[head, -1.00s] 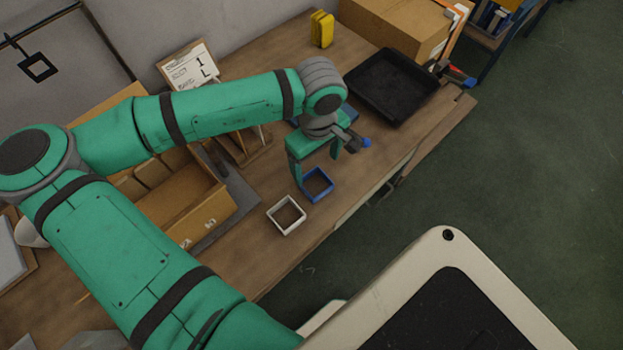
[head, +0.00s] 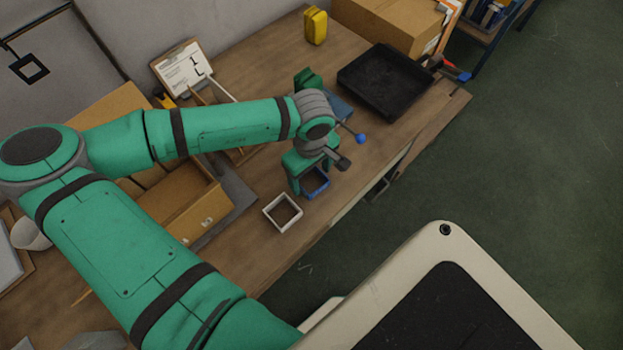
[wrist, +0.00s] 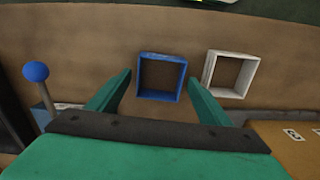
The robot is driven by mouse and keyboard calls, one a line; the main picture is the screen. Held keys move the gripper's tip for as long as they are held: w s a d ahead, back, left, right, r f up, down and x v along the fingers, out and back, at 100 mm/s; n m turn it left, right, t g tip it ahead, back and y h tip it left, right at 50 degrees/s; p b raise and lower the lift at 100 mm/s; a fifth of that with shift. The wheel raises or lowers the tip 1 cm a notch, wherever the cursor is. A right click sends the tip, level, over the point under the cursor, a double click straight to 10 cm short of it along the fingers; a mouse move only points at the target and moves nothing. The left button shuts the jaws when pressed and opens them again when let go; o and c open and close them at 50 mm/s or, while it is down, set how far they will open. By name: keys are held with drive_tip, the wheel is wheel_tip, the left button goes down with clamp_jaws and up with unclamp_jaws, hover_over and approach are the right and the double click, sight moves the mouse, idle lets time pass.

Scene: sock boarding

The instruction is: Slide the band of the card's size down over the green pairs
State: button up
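A blue square band (head: 321,191) lies on the bench, with a white square band (head: 292,222) beside it. Both also show in the wrist view, blue (wrist: 160,97) left of white (wrist: 229,94). My gripper (wrist: 158,85) is open and empty, pointing down, with one finger on each side of the blue band and small gaps between. In the head view my gripper (head: 309,186) covers part of that band. The card (head: 184,68) on a clipboard at the back shows a 1 and an L. A green item (head: 307,79), perhaps the green pairs, is partly hidden behind my arm.
A black tray (head: 386,72) and a cardboard box (head: 385,27) stand at the back right. A yellow object (head: 316,26) stands near the wall. A divided cardboard box (head: 198,215) is left of the bands. A blue-knobbed rod (head: 361,138) stands near the front edge.

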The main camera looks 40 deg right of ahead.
drive_tip(key=c, duration=0.8)
drive_tip(key=shift+r, duration=0.1)
